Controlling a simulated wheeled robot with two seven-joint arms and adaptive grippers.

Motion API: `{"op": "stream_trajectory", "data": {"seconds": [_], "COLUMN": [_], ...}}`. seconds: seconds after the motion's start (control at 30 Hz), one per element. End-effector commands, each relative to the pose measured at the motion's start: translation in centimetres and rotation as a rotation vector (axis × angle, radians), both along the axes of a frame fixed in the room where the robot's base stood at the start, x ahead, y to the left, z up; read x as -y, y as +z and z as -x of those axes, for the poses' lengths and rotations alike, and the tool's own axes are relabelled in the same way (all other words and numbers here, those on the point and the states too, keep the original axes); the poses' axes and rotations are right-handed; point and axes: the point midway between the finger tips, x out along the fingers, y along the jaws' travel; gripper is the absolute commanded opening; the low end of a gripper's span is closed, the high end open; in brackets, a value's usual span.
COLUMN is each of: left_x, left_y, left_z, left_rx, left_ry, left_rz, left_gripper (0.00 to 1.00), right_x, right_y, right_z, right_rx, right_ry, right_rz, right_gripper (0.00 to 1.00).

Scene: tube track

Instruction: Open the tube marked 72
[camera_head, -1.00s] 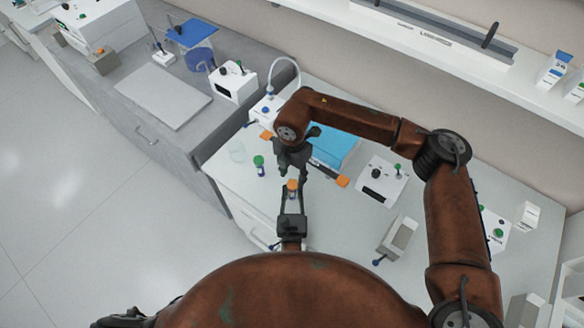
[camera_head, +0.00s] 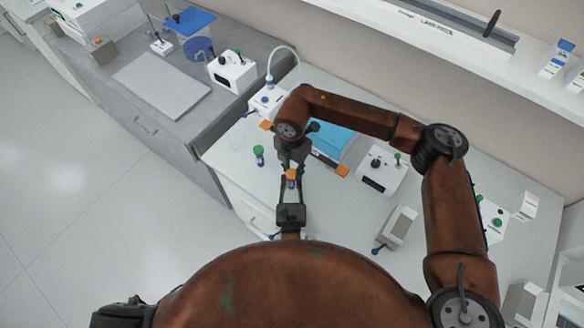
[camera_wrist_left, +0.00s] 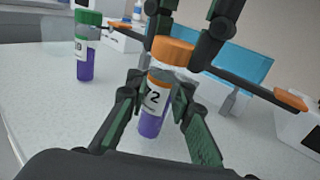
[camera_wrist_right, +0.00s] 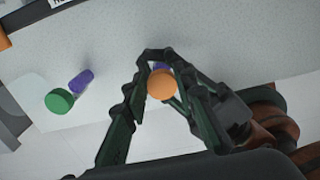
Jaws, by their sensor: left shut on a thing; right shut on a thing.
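The tube (camera_wrist_left: 153,120) has an orange cap (camera_wrist_left: 172,52), a label whose visible digit is a 2, and purple contents. It stands about upright over the white bench. In the left wrist view my left gripper (camera_wrist_left: 158,98) is shut around its body at label height. My right gripper (camera_wrist_right: 160,72) comes from above, shut with its fingers around the cap, which the right wrist view shows from the top (camera_wrist_right: 161,86). The cap appears to sit on the tube. In the head view the tube (camera_head: 291,178) shows between both grippers. The first digit is hidden.
A green-capped tube (camera_wrist_left: 86,48) with purple contents stands to the left on the bench, apart from the grippers. A blue-topped rack with orange ends (camera_head: 333,142) lies behind. A white device (camera_head: 382,172) and a grey block (camera_head: 398,228) are to the right.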

Motion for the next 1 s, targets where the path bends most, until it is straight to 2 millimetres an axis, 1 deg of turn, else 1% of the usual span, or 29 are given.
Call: {"op": "stream_trajectory", "data": {"seconds": [0.03, 0.13, 0.27, 0.37, 0.47, 1.0], "left_x": [0.5, 0.6, 0.7, 0.8, 0.8, 0.9], "left_y": [0.1, 0.1, 0.1, 0.1, 0.2, 0.2], "left_z": [0.2, 0.3, 0.3, 0.4, 0.4, 0.4], "left_rx": [0.002, 0.002, 0.002, 0.002, 0.002, 0.003], "left_ry": [-0.012, -0.013, -0.016, -0.018, -0.019, -0.020], "left_rz": [0.000, 0.000, 0.000, 0.000, 0.000, 0.001], "left_gripper": [0.00, 0.00, 0.00, 0.00, 0.00, 0.00], "right_x": [-0.3, -0.3, -0.4, -0.5, -0.6, -1.5], "right_y": [0.2, 0.2, 0.3, 0.3, 0.3, 0.5], "right_z": [-0.2, -0.3, -0.3, -0.4, -0.4, -0.1], "right_rx": [0.008, 0.009, 0.011, 0.012, 0.013, 0.009], "right_ry": [-0.001, -0.001, 0.003, 0.056, 0.197, 1.296], "right_rz": [-0.009, -0.011, -0.012, -0.012, -0.009, 0.011], "right_gripper": [0.07, 0.00, 0.00, 0.00, 0.00, 0.00]}}
